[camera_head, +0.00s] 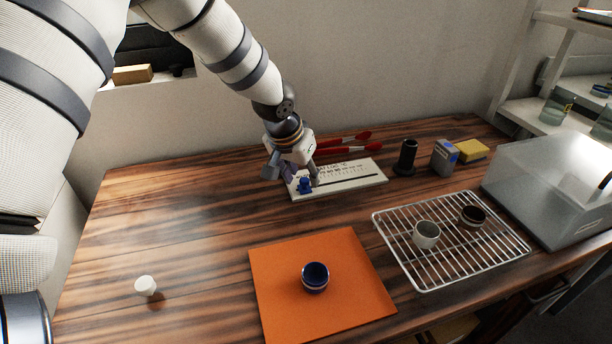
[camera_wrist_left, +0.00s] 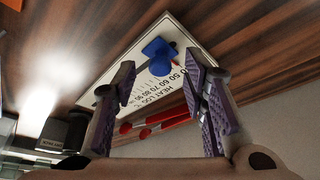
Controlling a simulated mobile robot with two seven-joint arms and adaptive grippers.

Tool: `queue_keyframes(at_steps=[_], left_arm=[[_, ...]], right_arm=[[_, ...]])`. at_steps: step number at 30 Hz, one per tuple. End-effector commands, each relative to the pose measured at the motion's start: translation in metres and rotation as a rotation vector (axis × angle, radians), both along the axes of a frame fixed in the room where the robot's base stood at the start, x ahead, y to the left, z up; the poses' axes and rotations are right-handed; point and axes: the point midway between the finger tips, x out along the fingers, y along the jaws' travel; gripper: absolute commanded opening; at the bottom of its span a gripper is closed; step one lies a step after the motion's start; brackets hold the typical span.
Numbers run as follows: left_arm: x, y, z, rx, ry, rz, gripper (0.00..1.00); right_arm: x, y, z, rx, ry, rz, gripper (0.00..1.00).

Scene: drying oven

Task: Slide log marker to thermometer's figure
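The log marker is a small blue knob (camera_head: 304,185) near the left end of the white heat log board (camera_head: 345,186), which has a row of printed numbers and a dark slot. In the left wrist view, the blue marker (camera_wrist_left: 159,55) shows beyond and between the purple-padded fingers, and the board (camera_wrist_left: 120,70) carries the words HEAT LOG. My left gripper (camera_head: 302,180) is open at the marker, fingers on either side; I cannot tell whether they touch it. A grey box with a blue patch (camera_head: 445,157) may be the thermometer; no figure is readable. My right gripper is not in view.
Red-handled tools (camera_head: 350,143) lie behind the board, and a black cylinder (camera_head: 405,158) stands right of it. A wire rack (camera_head: 450,271) holds two cups. An orange mat (camera_head: 271,280) holds a blue cup. A translucent box (camera_head: 550,190) is at right. The left tabletop is mostly clear.

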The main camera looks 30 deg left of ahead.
Motion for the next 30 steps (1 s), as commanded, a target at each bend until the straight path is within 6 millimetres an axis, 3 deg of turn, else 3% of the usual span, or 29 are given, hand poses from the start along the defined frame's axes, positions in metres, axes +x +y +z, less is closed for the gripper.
queue_keyframes(at_steps=[3, 11, 16, 25, 30], left_arm=[[0.004, 0.000, -0.009, -0.001, 0.000, -0.001, 0.39], [0.005, 0.000, -0.008, -0.001, -0.005, 0.000, 0.39], [0.005, 0.000, -0.008, -0.001, -0.004, 0.000, 0.01], [0.008, -0.002, -0.009, 0.001, -0.003, -0.002, 0.00], [0.027, -0.020, -0.013, 0.001, 0.000, -0.004, 0.00]], right_arm=[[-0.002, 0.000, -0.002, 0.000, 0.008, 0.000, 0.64], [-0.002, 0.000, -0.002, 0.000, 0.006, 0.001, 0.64], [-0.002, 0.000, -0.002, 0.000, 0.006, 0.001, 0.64], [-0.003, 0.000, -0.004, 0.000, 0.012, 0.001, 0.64], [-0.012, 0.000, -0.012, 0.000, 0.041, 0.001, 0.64]])
